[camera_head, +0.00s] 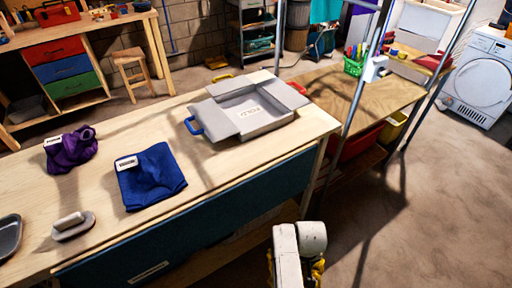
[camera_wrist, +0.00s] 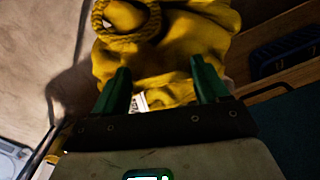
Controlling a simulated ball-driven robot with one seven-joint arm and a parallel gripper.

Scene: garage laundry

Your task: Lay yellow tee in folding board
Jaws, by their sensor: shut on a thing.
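The yellow tee (camera_wrist: 170,60) hangs bunched in my gripper (camera_wrist: 162,82), between its two green fingers. A twisted rope-like loop and a white tag show on the cloth. In the head view only small bits of the yellow tee (camera_head: 318,268) show beside my pale arm, low at the bottom edge and in front of the bench; my fingers are hidden there.
On the wooden bench (camera_head: 110,230) lie a folded blue cloth (camera_head: 150,178), a crumpled purple cloth (camera_head: 70,150), a grey brush-like block (camera_head: 73,226) and a dark tray (camera_head: 9,236). A metal post (camera_head: 352,110) rises right of the board. Floor at right is clear.

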